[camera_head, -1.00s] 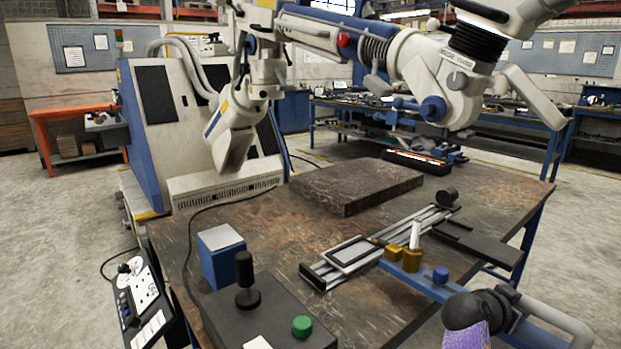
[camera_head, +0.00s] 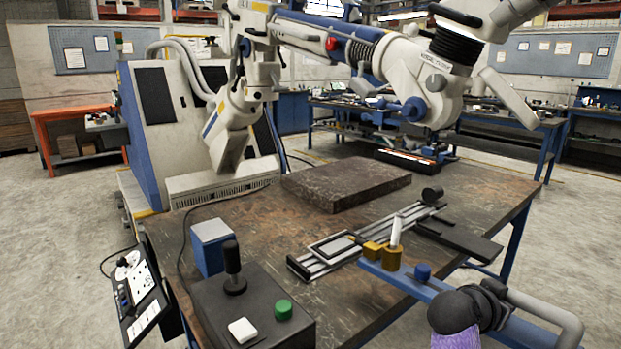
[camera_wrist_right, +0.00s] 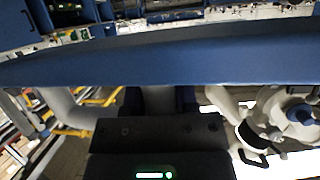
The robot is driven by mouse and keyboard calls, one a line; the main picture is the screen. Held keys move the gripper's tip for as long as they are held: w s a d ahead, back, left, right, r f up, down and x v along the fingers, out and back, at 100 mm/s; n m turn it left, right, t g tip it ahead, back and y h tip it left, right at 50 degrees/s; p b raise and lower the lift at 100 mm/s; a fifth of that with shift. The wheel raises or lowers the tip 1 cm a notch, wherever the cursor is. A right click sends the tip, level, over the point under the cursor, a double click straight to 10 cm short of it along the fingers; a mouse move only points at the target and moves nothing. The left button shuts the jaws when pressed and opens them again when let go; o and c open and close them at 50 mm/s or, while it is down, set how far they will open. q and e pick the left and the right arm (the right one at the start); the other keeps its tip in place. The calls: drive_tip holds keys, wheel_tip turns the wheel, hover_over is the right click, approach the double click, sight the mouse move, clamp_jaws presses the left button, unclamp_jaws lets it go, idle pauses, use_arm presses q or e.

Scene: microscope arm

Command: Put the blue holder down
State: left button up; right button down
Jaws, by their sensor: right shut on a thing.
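The blue holder (camera_head: 392,280) is a long blue bar at the right in the head view. It bears gold-coloured blocks with a pale upright cylinder and a blue knob. Its far end overlaps the table's right front edge in the picture; I cannot tell whether it touches the tabletop. My right gripper (camera_head: 482,303), dark and partly seen, is shut on the holder near its close end. In the right wrist view the holder's blue bar (camera_wrist_right: 160,62) spans the frame just beyond the dark gripper body. My left gripper is not in view.
The worn brown table (camera_head: 270,232) carries a dark slab (camera_head: 345,183), a metal rail stage (camera_head: 335,252), a blue-and-white box (camera_head: 211,248) and a black joystick box (camera_head: 250,310). A large white microscope arm (camera_head: 435,85) hangs above. Bare tabletop lies left of the rail stage.

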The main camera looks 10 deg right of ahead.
drive_tip(key=s+a+r+n+t+y, duration=0.1)
drive_tip(key=s+a+n+t+y, duration=0.1)
drive_tip(key=a, duration=0.7)
drive_tip(key=s+a+r+n+t+y+p, duration=0.1)
drive_tip(key=s+a+r+n+t+y, duration=0.1)
drive_tip(key=s+a, duration=0.3)
drive_tip(key=s+a+r+n+t+y+p, duration=0.1)
drive_tip(key=s+a+n+t+y, duration=0.1)
drive_tip(key=a, duration=1)
drive_tip(key=shift+s+a+r+n+t, duration=0.4)
drive_tip(key=shift+s+n+t, duration=0.2)
drive_tip(key=shift+s+n, duration=0.4)
drive_tip(key=shift+w, duration=0.15)
